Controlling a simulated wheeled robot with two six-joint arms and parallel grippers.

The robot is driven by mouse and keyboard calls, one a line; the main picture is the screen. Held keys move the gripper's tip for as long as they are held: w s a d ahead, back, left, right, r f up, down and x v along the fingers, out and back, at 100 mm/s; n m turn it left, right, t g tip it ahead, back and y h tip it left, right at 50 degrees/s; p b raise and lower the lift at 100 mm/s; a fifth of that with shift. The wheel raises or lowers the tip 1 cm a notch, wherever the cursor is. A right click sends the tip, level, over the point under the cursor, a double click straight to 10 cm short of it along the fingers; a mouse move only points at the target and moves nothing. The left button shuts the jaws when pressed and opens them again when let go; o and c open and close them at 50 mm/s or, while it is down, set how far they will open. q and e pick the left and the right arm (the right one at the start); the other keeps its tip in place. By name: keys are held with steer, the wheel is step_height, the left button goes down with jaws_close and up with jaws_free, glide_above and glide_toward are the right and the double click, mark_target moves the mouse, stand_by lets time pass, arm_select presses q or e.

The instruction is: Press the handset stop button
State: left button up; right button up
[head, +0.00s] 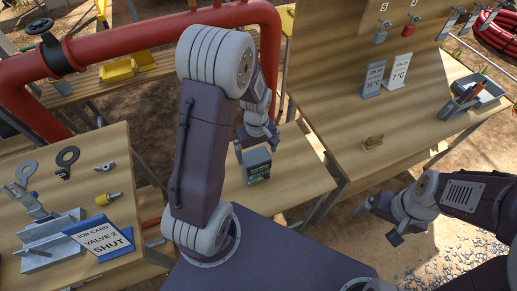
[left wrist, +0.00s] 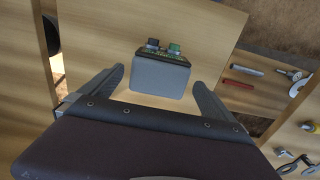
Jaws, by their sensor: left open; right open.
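The handset (head: 257,172) is a small grey box with a dark face, on the middle wooden table below my left gripper (head: 257,147). In the left wrist view the handset (left wrist: 160,76) lies ahead of and between the open, empty fingers of my left gripper (left wrist: 158,80). Its far edge carries a dark button (left wrist: 153,44) and a green button (left wrist: 174,49). No red button shows, and the labels are too small to read. I cannot tell whether a finger touches the handset. My right gripper (head: 378,222) is open and empty, low at the right, away from the handset.
A job card (head: 105,238) reading "VALVE 2 SHUT" stands on the left table among tools. Red pipe (head: 150,38) runs behind. The table around the handset is clear.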

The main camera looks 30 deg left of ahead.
mark_target(257, 167)
arm_select(q)
step_height(257, 167, down, 9)
stand_by(0.5)
steer(key=c, duration=1.8)
steer(key=shift+s+d+f, duration=0.1)
steer(key=shift+s+f, duration=0.1)
steer(key=shift+s, duration=0.05)
